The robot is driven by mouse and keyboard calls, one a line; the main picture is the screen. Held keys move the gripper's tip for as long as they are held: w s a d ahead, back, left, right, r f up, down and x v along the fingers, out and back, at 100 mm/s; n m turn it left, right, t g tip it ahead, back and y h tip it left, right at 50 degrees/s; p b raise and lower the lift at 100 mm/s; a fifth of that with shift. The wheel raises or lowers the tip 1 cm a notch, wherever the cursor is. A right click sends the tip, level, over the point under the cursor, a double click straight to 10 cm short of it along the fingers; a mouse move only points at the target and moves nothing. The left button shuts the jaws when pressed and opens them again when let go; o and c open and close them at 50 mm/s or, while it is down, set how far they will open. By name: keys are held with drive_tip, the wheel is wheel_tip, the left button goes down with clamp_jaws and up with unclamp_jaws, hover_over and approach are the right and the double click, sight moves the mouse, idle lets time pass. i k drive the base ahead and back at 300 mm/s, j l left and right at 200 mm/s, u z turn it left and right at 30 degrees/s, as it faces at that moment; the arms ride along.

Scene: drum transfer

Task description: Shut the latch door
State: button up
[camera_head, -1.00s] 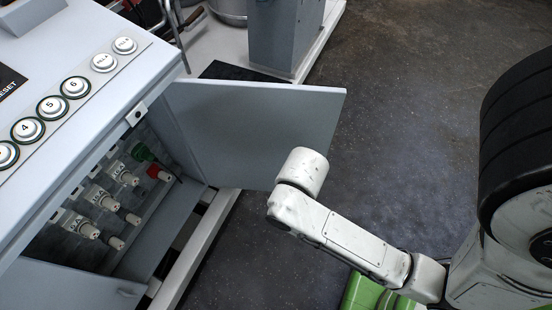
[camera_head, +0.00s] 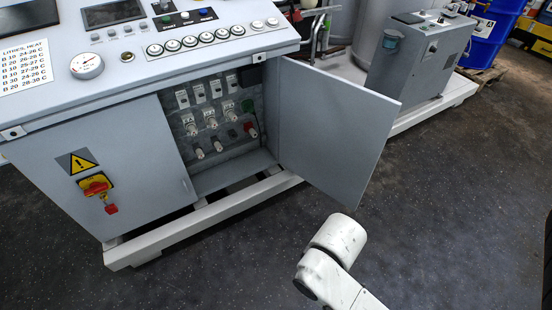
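The latch door (camera_head: 330,138) is a flat grey panel on the front of the grey control cabinet (camera_head: 125,150). It stands wide open, swung out to the right from its right-hand edge of the opening. Inside the opening (camera_head: 215,120) are white breakers, plugs, a green part and a red part. My arm (camera_head: 335,265) shows at the bottom right, in front of and below the door, apart from it in the picture. My gripper's fingers are not visible.
A white base frame (camera_head: 200,222) runs along the floor under the cabinet. A smaller grey cabinet (camera_head: 408,60) stands behind the door on the right. A blue drum (camera_head: 490,35) is at the back right. The dark floor (camera_head: 450,190) to the right is clear.

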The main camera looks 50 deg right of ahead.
sight(335, 131)
drive_tip(key=l+u, duration=0.4)
drive_tip(key=k+l+u, duration=0.1)
drive_tip(key=l+u, duration=0.35)
drive_tip(key=k+l+u, duration=0.1)
drive_tip(key=l+u, duration=0.3)
drive_tip(key=k+l, duration=0.25)
drive_tip(key=l, duration=0.25)
drive_tip(key=k+l, duration=0.3)
drive_tip(key=l, duration=0.2)
drive_tip(key=k+l, duration=0.25)
drive_tip(key=l, duration=0.3)
drive_tip(key=k+l, duration=0.25)
drive_tip(key=l, duration=0.25)
drive_tip(key=k+l, duration=0.25)
drive_tip(key=l, duration=0.25)
drive_tip(key=k+l, duration=0.3)
drive_tip(key=l, duration=0.2)
drive_tip(key=k+l, duration=0.25)
drive_tip(key=l, duration=0.25)
drive_tip(key=k+l, duration=0.25)
drive_tip(key=l, duration=0.3)
